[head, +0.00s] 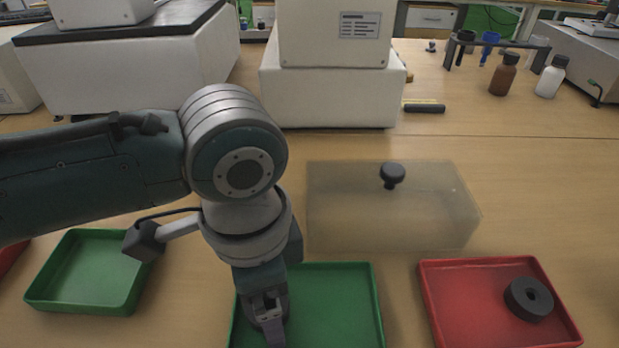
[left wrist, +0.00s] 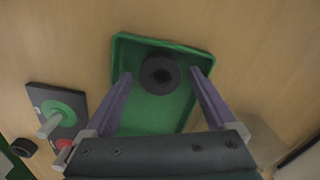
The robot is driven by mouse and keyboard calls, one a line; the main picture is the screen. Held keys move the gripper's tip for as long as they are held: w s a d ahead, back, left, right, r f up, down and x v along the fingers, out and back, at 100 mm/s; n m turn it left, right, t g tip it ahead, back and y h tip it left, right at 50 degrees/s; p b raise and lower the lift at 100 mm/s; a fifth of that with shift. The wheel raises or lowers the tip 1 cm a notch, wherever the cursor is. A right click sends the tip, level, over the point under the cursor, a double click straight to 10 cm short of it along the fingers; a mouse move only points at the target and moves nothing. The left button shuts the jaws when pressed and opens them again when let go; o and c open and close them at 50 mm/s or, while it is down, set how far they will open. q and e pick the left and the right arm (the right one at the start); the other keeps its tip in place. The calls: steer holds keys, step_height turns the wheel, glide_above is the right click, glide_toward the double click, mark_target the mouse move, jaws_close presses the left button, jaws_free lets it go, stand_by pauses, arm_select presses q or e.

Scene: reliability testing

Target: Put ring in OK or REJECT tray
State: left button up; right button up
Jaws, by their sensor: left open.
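In the head view my left gripper (head: 270,328) points down over the left part of the middle green tray (head: 340,300). In the left wrist view its two fingers (left wrist: 160,76) are spread apart, one on each side of a dark ring (left wrist: 161,88). That ring appears to lie in a green tray (left wrist: 137,121), clear of both fingers. In the head view I cannot see this ring. Another dark ring (head: 529,299) lies in the red tray (head: 455,306) at the right. My right gripper is not in view.
A smaller green tray (head: 90,268) sits at the left. A see-through box with a black knob (head: 392,174) stands behind the middle tray.

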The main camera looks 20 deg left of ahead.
arm_select(q)
step_height(320, 180, up, 11)
steer(key=p, duration=0.4)
steer(key=s+d+n+h, duration=0.1)
steer(key=s+d+h, duration=0.1)
steer(key=s+d, duration=0.15)
steer(key=s+a+n+t+y, duration=0.1)
steer(key=s+a+n+t, duration=0.2)
steer(key=s+a+n, duration=0.5)
steer(key=a, duration=0.3)
steer(key=shift+r+t+y, duration=0.2)
steer(key=shift+t+y, duration=0.1)
steer(key=shift+y, duration=0.1)
steer(key=shift+s, duration=0.1)
